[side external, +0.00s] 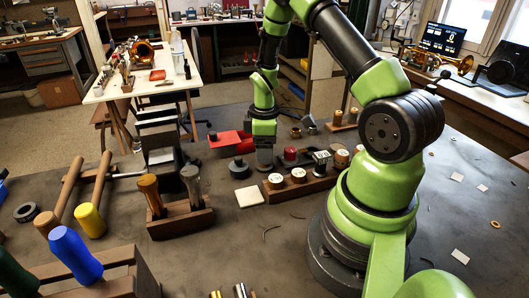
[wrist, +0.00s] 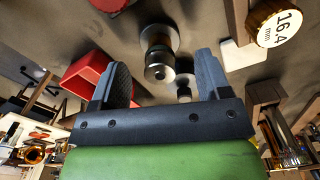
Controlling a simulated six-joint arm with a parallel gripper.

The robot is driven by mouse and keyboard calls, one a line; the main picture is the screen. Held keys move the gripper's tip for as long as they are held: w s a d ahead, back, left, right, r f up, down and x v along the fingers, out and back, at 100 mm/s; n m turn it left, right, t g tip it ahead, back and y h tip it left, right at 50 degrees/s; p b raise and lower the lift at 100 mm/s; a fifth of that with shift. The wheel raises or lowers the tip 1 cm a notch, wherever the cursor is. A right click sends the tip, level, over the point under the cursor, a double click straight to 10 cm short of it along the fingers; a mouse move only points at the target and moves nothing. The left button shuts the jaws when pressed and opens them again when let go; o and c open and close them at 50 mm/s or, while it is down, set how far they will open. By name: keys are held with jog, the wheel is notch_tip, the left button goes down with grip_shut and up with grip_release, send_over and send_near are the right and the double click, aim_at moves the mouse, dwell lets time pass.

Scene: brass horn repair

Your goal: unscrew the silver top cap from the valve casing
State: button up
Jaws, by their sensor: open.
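My gripper (side external: 264,163) points down over the dark bench, just right of a dark grey round piece (side external: 238,169). In the wrist view its two fingers (wrist: 163,68) are wide apart, with nothing held. A dark metal stepped piece (wrist: 158,50) with a round knob shows in the gap between the fingers, apart from both. A smaller dark metal piece (wrist: 184,86) shows beside it, near the right finger. I cannot tell which piece is the valve casing or its silver top cap.
A white square (side external: 249,196) lies in front.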

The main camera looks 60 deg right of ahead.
jog(key=m, duration=1.4)
dwell(0.4)
jog(key=c, duration=1.3)
jog(key=n, duration=0.3)
jog(key=shift+n, duration=0.4)
jog(key=n, duration=0.3)
jog(key=shift+n, duration=0.5)
